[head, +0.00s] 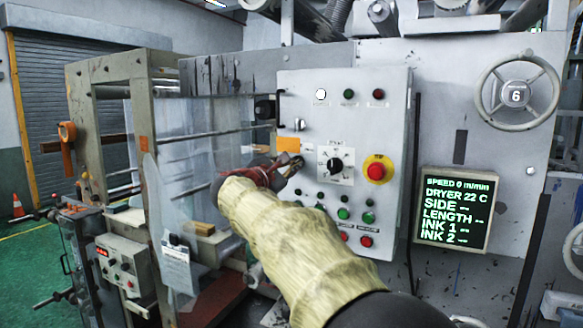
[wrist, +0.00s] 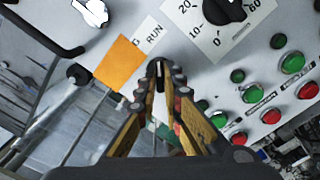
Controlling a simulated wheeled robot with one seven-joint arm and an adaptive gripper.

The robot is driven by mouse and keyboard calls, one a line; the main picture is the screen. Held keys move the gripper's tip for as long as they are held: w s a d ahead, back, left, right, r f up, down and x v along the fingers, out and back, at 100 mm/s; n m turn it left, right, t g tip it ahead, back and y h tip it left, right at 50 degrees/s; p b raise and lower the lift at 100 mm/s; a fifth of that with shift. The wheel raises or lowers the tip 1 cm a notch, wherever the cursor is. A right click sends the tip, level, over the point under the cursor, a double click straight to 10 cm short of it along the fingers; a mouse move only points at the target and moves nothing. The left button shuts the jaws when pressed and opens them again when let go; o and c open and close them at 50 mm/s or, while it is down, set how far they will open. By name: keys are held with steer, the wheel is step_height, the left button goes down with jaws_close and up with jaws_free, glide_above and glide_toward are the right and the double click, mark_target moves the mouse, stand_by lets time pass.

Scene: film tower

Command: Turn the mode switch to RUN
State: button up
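The mode switch is a small black knob (wrist: 158,68) on a white label plate (wrist: 176,48) on the control panel. The word RUN shows just above the knob in the wrist view. Another part of the lettering is cut off beside the orange square. My gripper (wrist: 162,80) has its two fingers close together, one on each side of the knob, and appears shut on it. A pale line shows on the knob between the fingers, but I cannot tell exactly which mark it points to. In the head view my gripper (head: 291,165) hides the switch.
A dial (head: 335,165) and a red emergency button on yellow (head: 376,171) sit right of my gripper. Green and red buttons (head: 343,213) lie below. An orange square (wrist: 118,62) and a black handle (wrist: 48,38) are left in the wrist view. A display (head: 454,211) stands further right.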

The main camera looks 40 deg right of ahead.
steer(key=o, duration=0.4)
steer(key=v, duration=1.2)
steer(key=shift+w, duration=0.1)
